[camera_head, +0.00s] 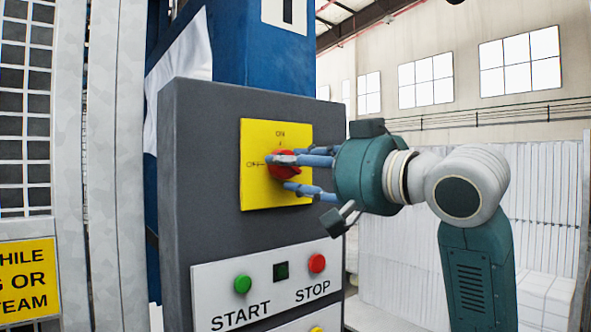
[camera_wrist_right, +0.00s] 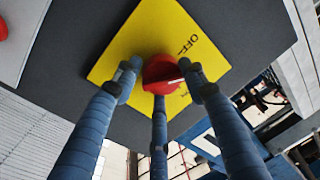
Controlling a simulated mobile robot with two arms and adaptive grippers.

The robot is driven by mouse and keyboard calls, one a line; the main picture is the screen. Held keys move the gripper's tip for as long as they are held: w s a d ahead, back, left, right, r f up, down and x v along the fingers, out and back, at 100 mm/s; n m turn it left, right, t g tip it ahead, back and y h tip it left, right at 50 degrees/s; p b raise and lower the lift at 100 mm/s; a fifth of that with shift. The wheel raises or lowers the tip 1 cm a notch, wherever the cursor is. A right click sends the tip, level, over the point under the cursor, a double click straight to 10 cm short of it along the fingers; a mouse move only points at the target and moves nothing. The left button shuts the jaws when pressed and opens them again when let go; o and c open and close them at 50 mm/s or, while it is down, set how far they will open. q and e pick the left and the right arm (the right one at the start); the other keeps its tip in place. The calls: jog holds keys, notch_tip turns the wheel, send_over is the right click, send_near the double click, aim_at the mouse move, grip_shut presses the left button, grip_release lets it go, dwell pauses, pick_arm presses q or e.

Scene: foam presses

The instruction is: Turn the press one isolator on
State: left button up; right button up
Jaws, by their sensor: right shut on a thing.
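The press one isolator is a red rotary knob (camera_head: 283,158) on a yellow plate (camera_head: 256,196), on the upper face of a dark grey control box (camera_head: 205,180). The plate reads ON at the top and OFF at the left. My right gripper (camera_head: 284,173) comes from the right, its blue fingers shut on the knob. In the right wrist view the red knob (camera_wrist_right: 160,70) sits between two fingers, with a third finger below it. The fingers cover part of the knob, and I cannot tell clearly which mark it points to. My left gripper is not in view.
Below the plate are a green START button (camera_head: 243,284), a small dark indicator (camera_head: 281,271) and a red STOP button (camera_head: 317,263). A blue press column (camera_head: 262,60) rises behind the box. A yellow warning sign (camera_head: 28,280) is at the left. White stacked panels (camera_head: 545,195) stand at the right.

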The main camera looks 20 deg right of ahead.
jog(key=m, duration=0.7)
jog(key=shift+a+f+b, duration=0.1)
jog(key=shift+a+b, duration=0.1)
jog(key=shift+b, duration=0.15)
jog(key=m+h, duration=0.1)
jog(key=m, duration=0.4)
jog(key=shift+s+t, duration=0.1)
jog(key=shift+t, duration=0.3)
jog(key=shift+r+m, duration=0.2)
jog(key=shift+m, duration=0.2)
jog(key=o, duration=1.1)
jog(key=v, duration=1.2)
jog(key=shift+f, duration=0.1)
